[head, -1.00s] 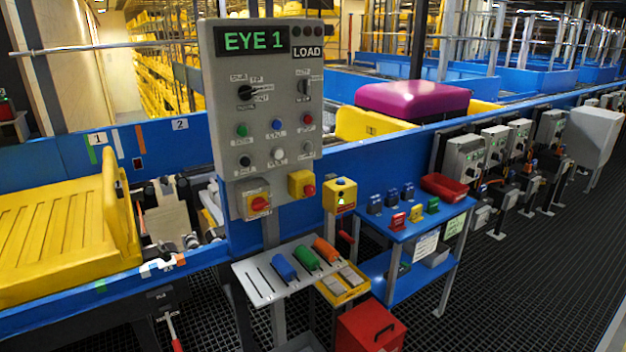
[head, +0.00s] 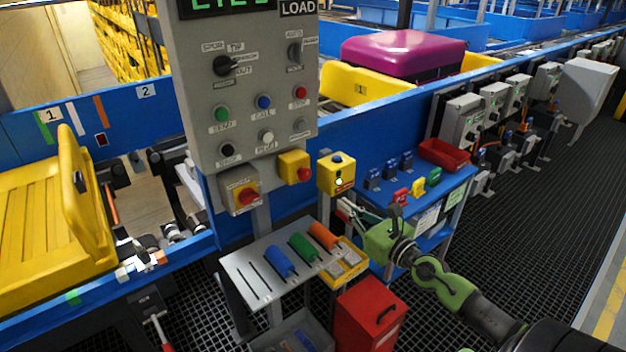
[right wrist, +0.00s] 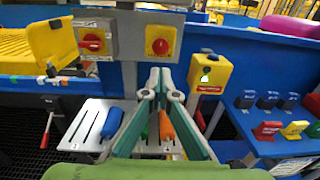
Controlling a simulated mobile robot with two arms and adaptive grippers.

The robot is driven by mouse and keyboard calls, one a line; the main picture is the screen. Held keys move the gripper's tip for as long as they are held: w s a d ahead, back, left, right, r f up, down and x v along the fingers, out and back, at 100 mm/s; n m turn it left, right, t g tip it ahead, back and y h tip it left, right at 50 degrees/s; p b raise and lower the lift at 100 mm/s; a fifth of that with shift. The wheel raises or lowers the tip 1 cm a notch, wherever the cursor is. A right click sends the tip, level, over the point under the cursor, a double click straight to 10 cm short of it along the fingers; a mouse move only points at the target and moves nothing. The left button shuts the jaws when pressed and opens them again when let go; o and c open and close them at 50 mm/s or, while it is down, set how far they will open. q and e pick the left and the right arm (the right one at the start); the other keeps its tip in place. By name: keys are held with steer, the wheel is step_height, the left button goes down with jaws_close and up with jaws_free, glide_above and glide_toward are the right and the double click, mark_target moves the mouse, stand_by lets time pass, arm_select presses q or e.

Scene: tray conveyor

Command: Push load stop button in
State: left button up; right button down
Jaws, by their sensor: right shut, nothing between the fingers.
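The grey control panel (head: 245,90) headed LOAD stands left of centre in the head view. Its red button (head: 300,92), with a small label that seems to read STOP, is at the right of the upper button row. A red mushroom button (head: 304,175) on a yellow box is at the panel's lower right; it also shows in the right wrist view (right wrist: 159,46). My right gripper (head: 343,206) is shut and empty, below and right of the panel, in front of the small yellow box. Its fingers (right wrist: 160,75) meet below the mushroom button in the wrist view. My left gripper is out of view.
A red rotary switch (head: 245,195) sits beside the mushroom button. The small yellow box (head: 336,172) has a blue button on top. A grey shelf (head: 245,278) with coloured handles lies below the panel. A blue table (head: 448,190) and red bin (head: 370,315) stand right.

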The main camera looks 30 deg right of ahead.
steer(key=p, duration=0.1)
glide_toward(307, 177)
steer(key=w, duration=0.5)
steer(key=shift+w+a+b, duration=0.2)
steer(key=shift+w+b, duration=0.1)
steer(key=shift+b, duration=0.05)
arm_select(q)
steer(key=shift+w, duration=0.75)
arm_select(e)
steer(key=shift+w, duration=0.75)
steer(key=shift+w, duration=0.1)
